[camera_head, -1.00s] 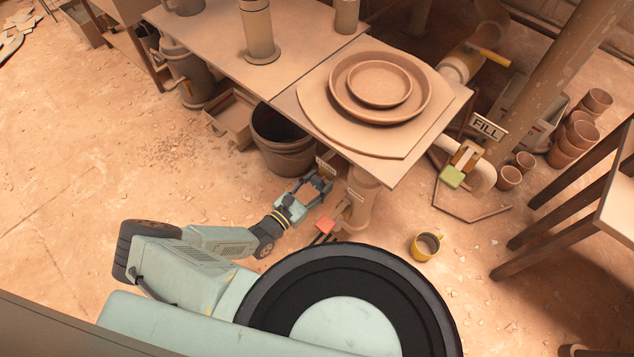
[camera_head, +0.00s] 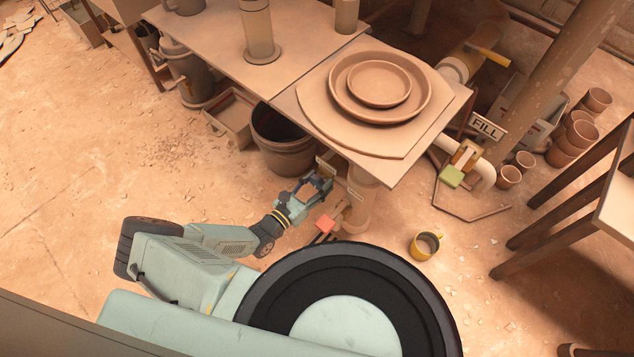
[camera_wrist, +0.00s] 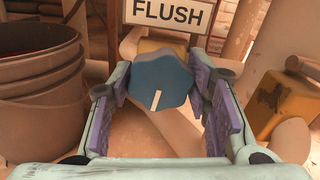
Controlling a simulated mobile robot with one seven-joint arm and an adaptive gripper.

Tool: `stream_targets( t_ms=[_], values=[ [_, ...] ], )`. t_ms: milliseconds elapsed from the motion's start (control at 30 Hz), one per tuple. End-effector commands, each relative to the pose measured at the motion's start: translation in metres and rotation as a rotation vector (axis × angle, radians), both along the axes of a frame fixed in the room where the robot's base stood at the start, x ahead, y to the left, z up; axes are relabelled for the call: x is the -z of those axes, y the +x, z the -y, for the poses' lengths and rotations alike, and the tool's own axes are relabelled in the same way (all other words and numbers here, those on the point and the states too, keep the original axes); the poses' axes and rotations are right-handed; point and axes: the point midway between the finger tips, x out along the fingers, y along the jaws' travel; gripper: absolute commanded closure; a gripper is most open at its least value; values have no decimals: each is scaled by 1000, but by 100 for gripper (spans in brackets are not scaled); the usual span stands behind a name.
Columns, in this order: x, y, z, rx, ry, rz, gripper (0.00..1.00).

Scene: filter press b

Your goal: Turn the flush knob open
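The blue flush knob (camera_wrist: 160,82) is a lobed disc with a pale marker pointing down, in the middle of the wrist view. The FLUSH sign (camera_wrist: 168,13) stands just behind and above it. My gripper (camera_wrist: 157,85) is open, with one purple-padded finger on each side of the knob. The pads are very near the knob's edges; I cannot tell whether they touch. In the head view my gripper (camera_head: 319,188) is low by the table's front edge, and the knob cannot be made out there.
A dark bucket (camera_head: 285,150) stands left of my gripper and shows in the wrist view (camera_wrist: 40,100). The table (camera_head: 420,150) overhangs above. A red block-shaped handle (camera_head: 325,225) is close on the right. A yellow mug (camera_head: 425,245) and the FILL sign (camera_head: 487,127) are farther right.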

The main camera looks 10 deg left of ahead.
Motion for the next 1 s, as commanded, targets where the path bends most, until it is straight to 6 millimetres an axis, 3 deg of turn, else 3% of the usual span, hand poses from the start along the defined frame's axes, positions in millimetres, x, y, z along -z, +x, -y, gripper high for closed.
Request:
stream_targets(
  t_ms=[267,633,767,1000],
  values=[
    [0,0,0,0,1,0,36],
    [0,-5,-3,-1,1,0,36],
    [0,-20,-13,-5,1,0,36],
    [0,-63,-37,-7,1,0,36]
  ],
)
